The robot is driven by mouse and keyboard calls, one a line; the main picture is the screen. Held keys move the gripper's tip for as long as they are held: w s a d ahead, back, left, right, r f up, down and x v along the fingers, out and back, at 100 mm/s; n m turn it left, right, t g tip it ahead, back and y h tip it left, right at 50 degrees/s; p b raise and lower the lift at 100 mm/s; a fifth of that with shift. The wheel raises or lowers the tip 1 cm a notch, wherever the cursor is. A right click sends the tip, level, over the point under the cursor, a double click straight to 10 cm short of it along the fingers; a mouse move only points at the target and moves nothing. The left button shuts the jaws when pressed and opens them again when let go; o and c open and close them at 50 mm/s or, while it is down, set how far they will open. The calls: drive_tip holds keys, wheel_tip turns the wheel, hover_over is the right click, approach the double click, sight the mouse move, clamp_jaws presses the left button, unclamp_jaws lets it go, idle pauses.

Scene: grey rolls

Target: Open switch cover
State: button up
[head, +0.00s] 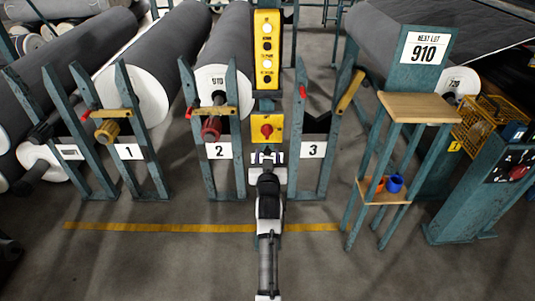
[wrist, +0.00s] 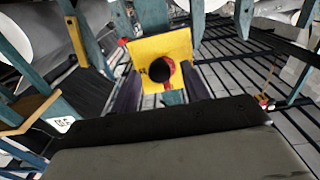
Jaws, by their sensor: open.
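The yellow switch box (head: 266,128) is mounted on the teal post between stands 2 and 3, with a red knob (head: 266,130) on its front. In the wrist view the yellow box (wrist: 151,45) is straight ahead, with a round dark-and-red part (wrist: 160,70) near its middle. I cannot tell a separate cover from the box or its position. My gripper (head: 267,157) is just below the box in the head view. In the wrist view its two dark fingers (wrist: 161,84) are apart, with nothing visible held between them. I cannot tell whether they touch the box.
A tall yellow button panel (head: 266,50) is above the switch box. Teal stands with grey rolls (head: 80,65) are to the left. A wooden-topped stand (head: 420,107) with an orange and a blue cup is at right. A yellow floor line (head: 160,228) crosses open floor.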

drive_tip(key=shift+w, duration=0.25)
clamp_jaws()
